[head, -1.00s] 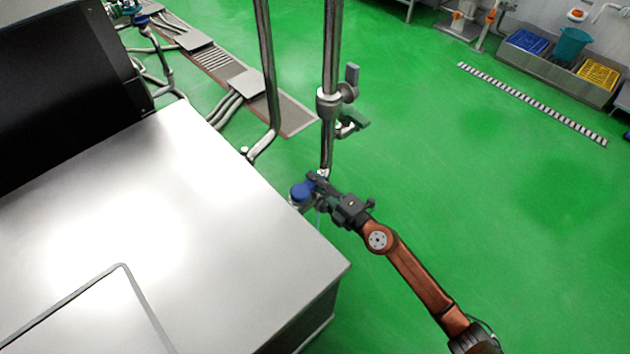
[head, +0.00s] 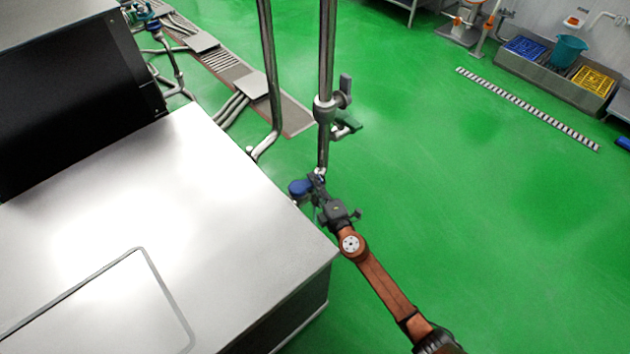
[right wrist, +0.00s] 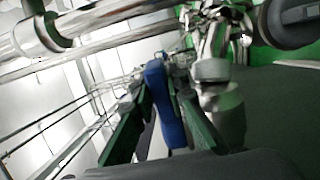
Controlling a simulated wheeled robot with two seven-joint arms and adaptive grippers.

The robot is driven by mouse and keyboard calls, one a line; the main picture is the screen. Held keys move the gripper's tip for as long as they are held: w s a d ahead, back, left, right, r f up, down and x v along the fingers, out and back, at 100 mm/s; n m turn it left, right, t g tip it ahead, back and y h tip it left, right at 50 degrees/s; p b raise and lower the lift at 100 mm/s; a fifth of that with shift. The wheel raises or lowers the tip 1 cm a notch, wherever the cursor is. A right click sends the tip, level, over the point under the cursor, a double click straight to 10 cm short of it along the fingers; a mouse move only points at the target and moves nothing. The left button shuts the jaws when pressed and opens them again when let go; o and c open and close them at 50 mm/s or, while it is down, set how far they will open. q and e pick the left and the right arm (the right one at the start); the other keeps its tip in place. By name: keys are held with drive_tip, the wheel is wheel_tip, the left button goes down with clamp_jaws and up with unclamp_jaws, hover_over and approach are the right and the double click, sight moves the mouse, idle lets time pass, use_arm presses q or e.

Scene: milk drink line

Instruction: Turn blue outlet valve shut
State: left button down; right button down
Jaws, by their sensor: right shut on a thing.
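The blue outlet valve (head: 300,187) is at the right edge of the steel cabinet, low beside the vertical pipes. Its blue handle (right wrist: 163,105) fills the middle of the right wrist view, lying between my fingers. My right gripper (head: 314,186) reaches it from the lower right and is shut on the handle. In the right wrist view the two dark green-edged fingers (right wrist: 158,120) flank the handle. Fine detail of the valve body is partly hidden by the gripper. My left gripper is not in view.
The steel cabinet (head: 150,220) with a flat top stands at the left. Open green floor (head: 480,220) lies at the right.

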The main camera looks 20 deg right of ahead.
idle(0.3)
drive_tip(key=c, duration=1.9)
unclamp_jaws()
drive_tip(key=shift+s, duration=0.1)
drive_tip(key=s, duration=0.8)
drive_tip(key=s+d, duration=0.1)
drive_tip(key=s, duration=0.3)
